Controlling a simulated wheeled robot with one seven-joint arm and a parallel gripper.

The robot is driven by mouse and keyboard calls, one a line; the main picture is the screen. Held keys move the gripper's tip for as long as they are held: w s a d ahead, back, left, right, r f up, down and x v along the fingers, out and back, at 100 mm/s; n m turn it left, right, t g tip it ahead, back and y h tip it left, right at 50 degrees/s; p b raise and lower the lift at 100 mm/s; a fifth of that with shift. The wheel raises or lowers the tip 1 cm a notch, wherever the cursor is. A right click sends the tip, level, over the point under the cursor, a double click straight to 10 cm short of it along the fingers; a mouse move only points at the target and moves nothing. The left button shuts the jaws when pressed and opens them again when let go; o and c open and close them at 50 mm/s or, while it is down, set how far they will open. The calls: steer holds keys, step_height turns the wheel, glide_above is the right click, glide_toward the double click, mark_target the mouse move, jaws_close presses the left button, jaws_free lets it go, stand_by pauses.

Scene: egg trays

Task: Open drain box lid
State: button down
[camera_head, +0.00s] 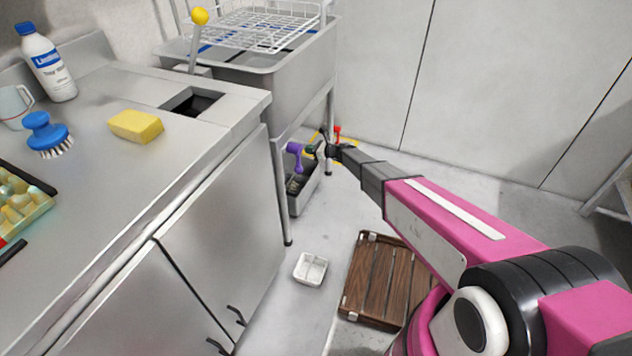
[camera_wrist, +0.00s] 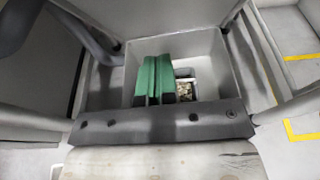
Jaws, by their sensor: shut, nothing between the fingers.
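The drain box (camera_head: 303,203) is a dark grey box on the floor under the sink unit. In the wrist view I look into a grey-walled box (camera_wrist: 200,55), with pale debris in its right part. A separate lid cannot be made out clearly.
Metal sink legs (camera_head: 282,195) stand close to the box, and a red-handled part (camera_head: 337,132) is behind my gripper. A white tray (camera_head: 310,269) and a wooden slatted board (camera_head: 372,283) lie on the floor. The steel counter (camera_head: 95,100) is left.

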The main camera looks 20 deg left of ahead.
steer(key=v, duration=1)
steer(key=w+a+r+n+g+h, duration=0.3)
steer(key=a+r+n+h, duration=0.15)
steer(key=n, duration=0.55)
steer(key=w+a+r+n+g+h, duration=0.3)
steer(key=a+n, duration=0.3)
steer(key=n, duration=0.3)
steer(key=d+f+x, duration=0.1)
steer(key=x, duration=1)
steer(key=d+f+n+y, duration=0.1)
steer(key=d+f+y, duration=0.1)
steer(key=f, duration=0.5)
steer(key=d+f+y, duration=0.3)
steer(key=d+f, duration=0.1)
steer(key=f, duration=0.2)
steer(key=s+d+f+n+y, duration=0.1)
steer(key=d+f+y, duration=0.1)
steer(key=f, duration=0.5)
steer(key=shift+d+f+n, duration=0.3)
steer(key=shift+d+f, duration=0.05)
steer(key=shift+d, duration=0.55)
